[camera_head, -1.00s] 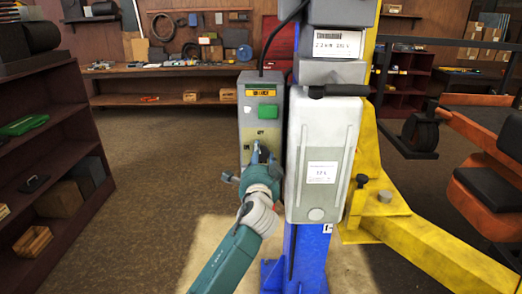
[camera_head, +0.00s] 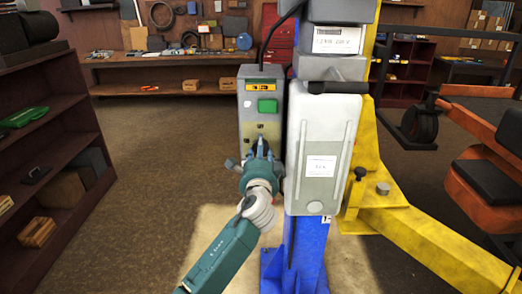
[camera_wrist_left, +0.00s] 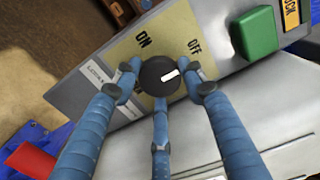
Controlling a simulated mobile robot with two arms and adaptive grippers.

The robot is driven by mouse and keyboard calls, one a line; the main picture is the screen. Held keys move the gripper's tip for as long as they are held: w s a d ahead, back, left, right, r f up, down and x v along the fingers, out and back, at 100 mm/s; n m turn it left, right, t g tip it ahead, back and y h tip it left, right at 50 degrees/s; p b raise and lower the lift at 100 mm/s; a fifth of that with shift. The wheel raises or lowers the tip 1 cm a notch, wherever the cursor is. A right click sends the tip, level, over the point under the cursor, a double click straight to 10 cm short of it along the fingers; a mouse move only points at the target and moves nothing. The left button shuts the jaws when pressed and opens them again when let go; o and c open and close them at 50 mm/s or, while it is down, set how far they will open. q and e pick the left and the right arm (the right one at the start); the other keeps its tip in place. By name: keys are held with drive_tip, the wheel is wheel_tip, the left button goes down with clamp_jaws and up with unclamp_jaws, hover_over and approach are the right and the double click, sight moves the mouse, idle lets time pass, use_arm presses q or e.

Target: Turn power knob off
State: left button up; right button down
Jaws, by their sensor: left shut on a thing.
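The black power knob (camera_wrist_left: 160,75) sits on a yellow-green label plate in the left wrist view. Its white mark points right and slightly up, on the side of the OFF label (camera_wrist_left: 195,47). The ON label (camera_wrist_left: 143,38) is up and to the left. My left gripper (camera_wrist_left: 163,84) has its blue fingers around the knob, two at its sides and one below, and is shut on it. In the head view my left gripper (camera_head: 258,158) is at the lower face of the grey control box (camera_head: 245,100) and hides the knob. My right gripper is not in view.
A green button (camera_head: 267,106) sits above the knob. The lift's blue column (camera_head: 305,245) and white cover (camera_head: 322,140) stand close on the right, with a yellow lift arm (camera_head: 430,235) beyond. Dark shelves (camera_head: 60,150) line the left; the floor between is clear.

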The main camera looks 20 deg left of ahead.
use_arm(q)
drive_tip(key=o, duration=1.1)
drive_tip(key=shift+a+r, duration=0.1)
drive_tip(key=shift+a, duration=0.2)
drive_tip(key=shift+o, duration=0.3)
drive_tip(key=shift+w+a, duration=0.1)
drive_tip(key=shift+w, duration=0.05)
drive_tip(key=v, duration=1.2)
